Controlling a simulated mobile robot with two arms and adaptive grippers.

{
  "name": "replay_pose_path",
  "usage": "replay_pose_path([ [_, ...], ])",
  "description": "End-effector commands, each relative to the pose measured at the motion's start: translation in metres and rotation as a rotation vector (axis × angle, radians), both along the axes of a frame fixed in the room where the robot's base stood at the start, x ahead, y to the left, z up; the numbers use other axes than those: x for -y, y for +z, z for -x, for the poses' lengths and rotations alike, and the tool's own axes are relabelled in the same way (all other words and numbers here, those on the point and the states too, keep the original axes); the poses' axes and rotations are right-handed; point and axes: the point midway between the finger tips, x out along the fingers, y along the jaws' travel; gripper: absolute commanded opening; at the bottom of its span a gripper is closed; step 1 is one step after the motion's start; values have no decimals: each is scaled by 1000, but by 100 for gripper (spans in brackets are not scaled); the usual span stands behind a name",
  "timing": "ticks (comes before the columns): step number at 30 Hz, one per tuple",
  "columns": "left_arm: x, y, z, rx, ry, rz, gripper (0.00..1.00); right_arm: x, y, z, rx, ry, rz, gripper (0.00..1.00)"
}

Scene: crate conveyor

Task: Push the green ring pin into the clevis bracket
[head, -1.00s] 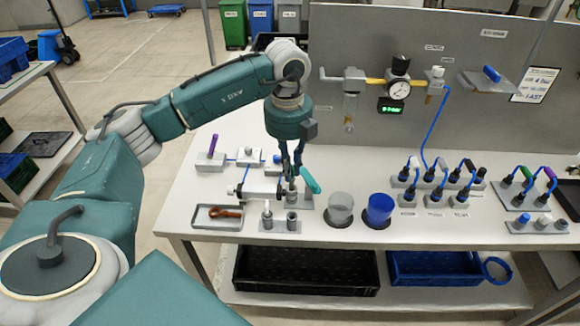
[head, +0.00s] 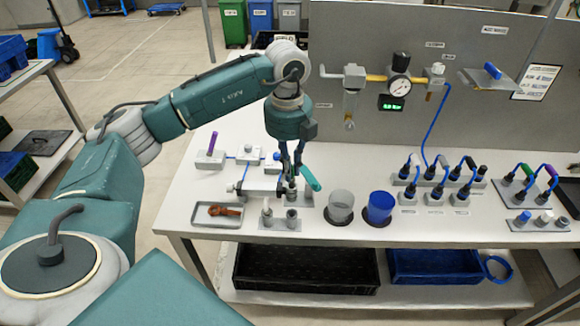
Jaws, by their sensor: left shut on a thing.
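My left gripper (head: 292,174) points down over the left-middle of the bench, just right of a white cylinder. It is shut on a small part, which I take to be the green ring pin; the fingers hide most of it. The grey clevis bracket (head: 290,197) is right below the fingertips, at the cylinder's right end. Whether the pin is in the bracket's holes is too small to tell. My right gripper is not in view.
A grey tray (head: 200,220) with a brown item lies at front left. A block with short upright parts (head: 278,225) stands in front of the bracket. A clear cup (head: 340,207) and a blue cup (head: 380,207) stand to the right. A gauge panel (head: 450,110) rises behind.

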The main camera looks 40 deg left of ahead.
Motion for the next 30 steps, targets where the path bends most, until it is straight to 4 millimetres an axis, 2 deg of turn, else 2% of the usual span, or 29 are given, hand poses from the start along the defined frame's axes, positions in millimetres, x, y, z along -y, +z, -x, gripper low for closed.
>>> replay_pose_path([
  [30, 0, -15, 0, 0, 0, 0, 0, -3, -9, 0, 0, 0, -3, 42],
])
